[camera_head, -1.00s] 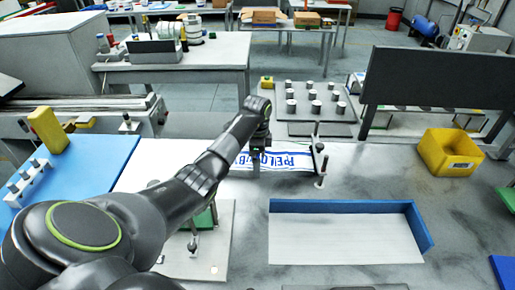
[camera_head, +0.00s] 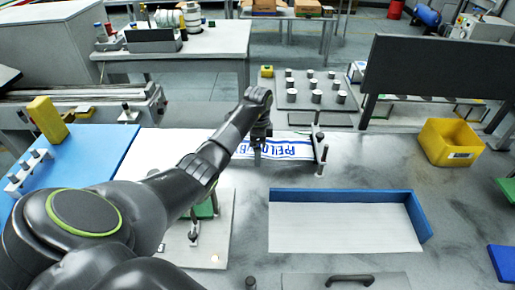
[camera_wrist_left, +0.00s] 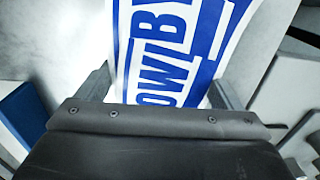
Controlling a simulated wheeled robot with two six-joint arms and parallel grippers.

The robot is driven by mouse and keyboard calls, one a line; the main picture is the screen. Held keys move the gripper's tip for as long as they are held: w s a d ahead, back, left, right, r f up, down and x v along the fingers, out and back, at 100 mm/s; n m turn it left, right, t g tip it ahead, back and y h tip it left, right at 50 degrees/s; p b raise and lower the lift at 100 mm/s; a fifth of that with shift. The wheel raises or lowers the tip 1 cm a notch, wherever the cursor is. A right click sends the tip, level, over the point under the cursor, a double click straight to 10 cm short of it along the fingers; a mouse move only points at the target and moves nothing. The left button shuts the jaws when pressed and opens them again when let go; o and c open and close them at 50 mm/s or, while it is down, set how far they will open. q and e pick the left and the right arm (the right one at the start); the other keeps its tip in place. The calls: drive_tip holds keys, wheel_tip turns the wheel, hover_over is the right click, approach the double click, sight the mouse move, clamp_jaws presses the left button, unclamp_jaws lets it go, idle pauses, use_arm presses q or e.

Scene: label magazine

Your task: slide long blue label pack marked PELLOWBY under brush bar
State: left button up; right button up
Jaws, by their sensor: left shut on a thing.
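The long blue-and-white label pack (camera_head: 290,149) lies on the grey bench in the head view, its lettering partly readable. The brush bar (camera_head: 319,150), a dark bar with upright posts, crosses at the pack's right end. I cannot tell whether the pack's end is under the bar. My right gripper is out of view.
A blue-edged white tray (camera_head: 345,196) stands in front of the bar. A yellow bin (camera_head: 450,142) is at the right. A plate with several metal cylinders (camera_head: 315,96) lies behind. A dark panel (camera_head: 435,75) stands back right.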

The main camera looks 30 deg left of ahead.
use_arm(q)
drive_tip(key=shift+w+d+b, duration=0.4)
drive_tip(key=shift+w+d, duration=0.15)
drive_tip(key=shift+d, duration=0.4)
drive_tip(key=shift+w+d+b, duration=0.4)
drive_tip(key=shift+w+d, duration=0.2)
drive_tip(key=shift+d, duration=0.4)
drive_tip(key=shift+w+d+b, duration=0.4)
drive_tip(key=shift+w+d, duration=0.15)
drive_tip(key=shift+d, duration=0.4)
drive_tip(key=o, duration=1.3)
drive_tip(key=shift+o, duration=0.2)
wheel_tip(320, 180, up, 10)
drive_tip(key=f, duration=0.1)
wheel_tip(320, 180, up, 6)
drive_tip(key=r+p, duration=0.1)
drive_tip(key=p, duration=0.5)
hover_over(278, 150)
drive_tip(key=shift+r+p, duration=0.75)
drive_tip(key=shift+p, duration=0.3)
drive_tip(key=shift+f, duration=0.1)
